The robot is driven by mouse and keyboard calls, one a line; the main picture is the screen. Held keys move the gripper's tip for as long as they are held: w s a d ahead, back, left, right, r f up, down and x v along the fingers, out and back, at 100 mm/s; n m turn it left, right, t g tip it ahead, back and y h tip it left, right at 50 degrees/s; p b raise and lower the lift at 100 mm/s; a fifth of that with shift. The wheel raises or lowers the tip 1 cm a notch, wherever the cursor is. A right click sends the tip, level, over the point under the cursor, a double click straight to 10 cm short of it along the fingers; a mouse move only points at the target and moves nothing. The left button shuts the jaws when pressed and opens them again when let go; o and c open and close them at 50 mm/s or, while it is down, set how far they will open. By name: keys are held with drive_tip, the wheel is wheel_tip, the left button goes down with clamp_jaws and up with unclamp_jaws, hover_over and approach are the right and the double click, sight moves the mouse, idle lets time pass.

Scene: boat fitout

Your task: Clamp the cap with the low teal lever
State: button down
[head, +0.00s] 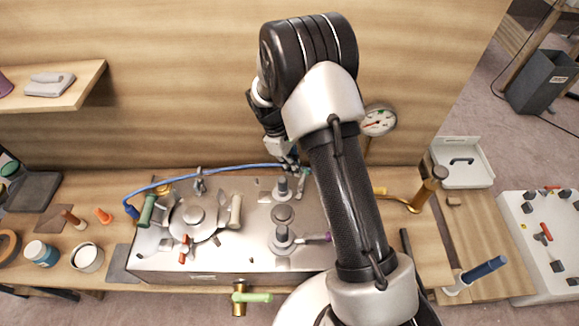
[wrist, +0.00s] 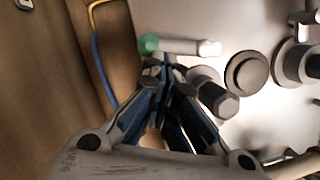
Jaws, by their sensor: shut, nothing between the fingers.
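The low teal lever shows in the wrist view as a pale rod with a teal knob (wrist: 148,43) at its left end. In the head view a bit of teal (head: 303,179) shows beside my gripper (head: 290,165), partly hidden by my arm. My gripper (wrist: 165,65) is shut and empty, with its tips close to the lever. I cannot tell whether they touch. A round grey cap (head: 283,215) sits on the steel panel; a round grey disc (wrist: 247,70) shows right of my fingertips in the wrist view. Grey posts stand beside it.
A blue hose (head: 215,170) arches behind. A gauge (head: 379,120) and brass pipe (head: 400,200) stand right. My arm hides the panel's right part.

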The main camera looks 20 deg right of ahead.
drive_tip(key=d+m, duration=0.1)
drive_tip(key=m, duration=0.1)
drive_tip(key=d+m+y+p, duration=0.1)
drive_tip(key=m, duration=0.1)
drive_tip(key=shift+s+g, duration=0.1)
drive_tip(key=shift+g, duration=0.2)
drive_tip(key=m, duration=0.1)
drive_tip(key=d+m, duration=0.1)
drive_tip(key=shift+s+d+m+y+p, duration=0.15)
drive_tip(key=shift+s+m+y+p, duration=0.15)
drive_tip(key=shift+p, duration=0.05)
drive_tip(key=m, duration=0.2)
drive_tip(key=s+d+m+y, duration=0.1)
drive_tip(key=m, duration=0.1)
drive_tip(key=shift+s+d+p, duration=0.15)
drive_tip(key=shift+d+p, duration=0.15)
drive_tip(key=shift+p, duration=0.05)
drive_tip(key=shift+s+d+m+y, duration=0.2)
drive_tip(key=shift+s+m+y, duration=0.1)
drive_tip(key=shift+m, duration=0.35)
drive_tip(key=shift+s+d+m+y, duration=0.15)
drive_tip(key=shift+s+m+y, duration=0.1)
drive_tip(key=shift+m, duration=0.4)
drive_tip(key=v, duration=1.2)
